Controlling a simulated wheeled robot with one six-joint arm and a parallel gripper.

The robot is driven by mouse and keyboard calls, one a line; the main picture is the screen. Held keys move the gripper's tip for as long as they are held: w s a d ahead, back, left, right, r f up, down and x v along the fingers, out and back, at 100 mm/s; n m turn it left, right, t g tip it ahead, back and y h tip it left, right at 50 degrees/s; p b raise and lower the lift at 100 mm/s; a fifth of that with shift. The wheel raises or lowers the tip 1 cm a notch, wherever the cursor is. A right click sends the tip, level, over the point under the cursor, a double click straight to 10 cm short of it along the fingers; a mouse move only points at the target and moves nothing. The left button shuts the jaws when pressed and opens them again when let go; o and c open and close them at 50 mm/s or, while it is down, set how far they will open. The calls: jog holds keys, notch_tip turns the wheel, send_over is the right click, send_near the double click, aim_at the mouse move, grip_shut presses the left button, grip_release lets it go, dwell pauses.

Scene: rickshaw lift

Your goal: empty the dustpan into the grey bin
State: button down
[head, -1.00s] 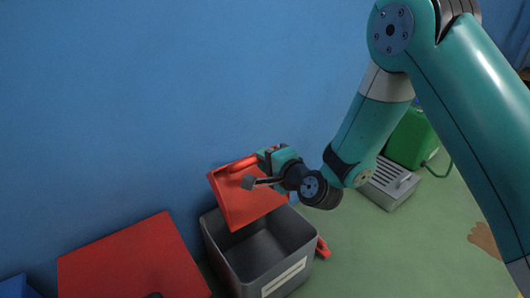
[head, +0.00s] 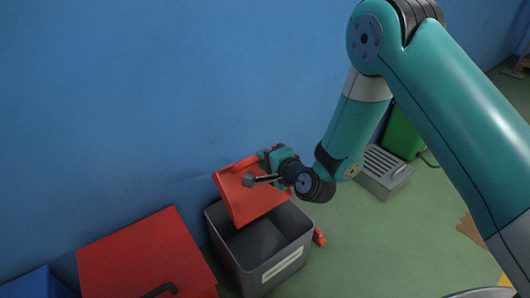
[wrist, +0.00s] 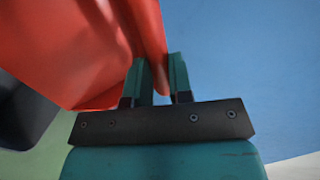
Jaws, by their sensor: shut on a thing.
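The red dustpan (head: 246,196) is held tilted above the back of the grey bin (head: 272,268), against the blue wall side. My gripper (head: 268,157) is shut on the dustpan near its upper edge. In the wrist view the two fingers of my gripper (wrist: 158,85) close on a red part of the dustpan (wrist: 90,50). The grey bin is open at the top and has a pale label on its front. Its inside looks dark, and I cannot tell what lies in it. No loose debris shows on the visible dustpan face.
A red box (head: 150,255) with a dark handle stands left of the bin, with a blue box (head: 40,285) beyond it. A small red object (head: 319,237) lies right of the bin. A grey slatted box (head: 384,172) and a green container (head: 402,135) stand farther right.

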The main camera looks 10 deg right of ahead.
jog(key=shift+r+g+h+p, duration=0.4)
jog(key=shift+r+g+p, duration=0.25)
jog(key=shift+p, duration=5.45)
jog(key=g+p, duration=0.1)
jog(key=p, duration=0.4)
jog(key=shift+r+h, duration=0.3)
jog(key=g+h+p, duration=0.1)
jog(key=p, duration=0.1)
jog(key=r+g+p, duration=0.1)
jog(key=g, duration=0.1)
jog(key=g+h+p, duration=0.1)
jog(key=g+p, duration=0.1)
jog(key=shift+r+h+p, duration=0.3)
jog(key=shift+r, duration=0.1)
